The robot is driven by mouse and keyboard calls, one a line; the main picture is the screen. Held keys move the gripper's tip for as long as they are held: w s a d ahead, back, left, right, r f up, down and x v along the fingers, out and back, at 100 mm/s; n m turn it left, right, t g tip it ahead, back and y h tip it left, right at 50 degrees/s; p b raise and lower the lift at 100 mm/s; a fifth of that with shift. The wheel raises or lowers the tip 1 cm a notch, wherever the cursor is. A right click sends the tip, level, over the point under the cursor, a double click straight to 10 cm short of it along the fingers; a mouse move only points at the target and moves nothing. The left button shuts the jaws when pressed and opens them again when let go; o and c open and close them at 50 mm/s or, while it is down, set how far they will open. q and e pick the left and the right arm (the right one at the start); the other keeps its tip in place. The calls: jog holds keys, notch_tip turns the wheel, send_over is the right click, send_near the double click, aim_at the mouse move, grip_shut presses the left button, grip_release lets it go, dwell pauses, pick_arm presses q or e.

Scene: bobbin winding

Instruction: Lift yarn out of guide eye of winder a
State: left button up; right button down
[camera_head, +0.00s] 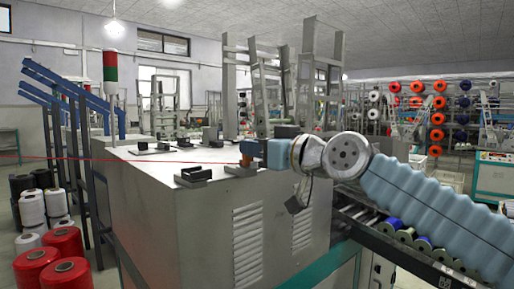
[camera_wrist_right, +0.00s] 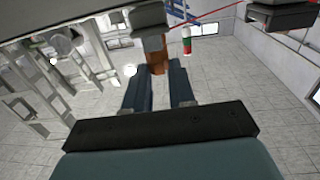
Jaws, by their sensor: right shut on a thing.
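Red yarn (camera_head: 120,158) runs nearly level from the left edge across the grey winder cabinet (camera_head: 185,220) to the area by my right gripper. My right gripper (camera_head: 247,149) reaches in from the right, above the cabinet top. It is shut on a small orange-brown piece (camera_wrist_right: 159,62), which shows between the blue fingers in the right wrist view. A grey block (camera_wrist_right: 150,35) lies just beyond it. The yarn also shows there as a thin red line (camera_wrist_right: 207,13) by the block. I cannot make out the guide eye itself. My left gripper is out of view.
Small dark guide blocks (camera_head: 192,173) stand on the cabinet top. A red and green signal light (camera_head: 110,66) rises behind. Red cones (camera_head: 66,243) stand on the floor at left. A conveyor with bobbins (camera_head: 405,235) runs below my right arm.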

dwell(0.3)
jog(key=shift+r+p, duration=1.4)
jog(key=shift+r, duration=0.1)
jog(key=shift+r, duration=0.15)
jog(key=shift+r+p, duration=1)
jog(key=shift+r, duration=0.35)
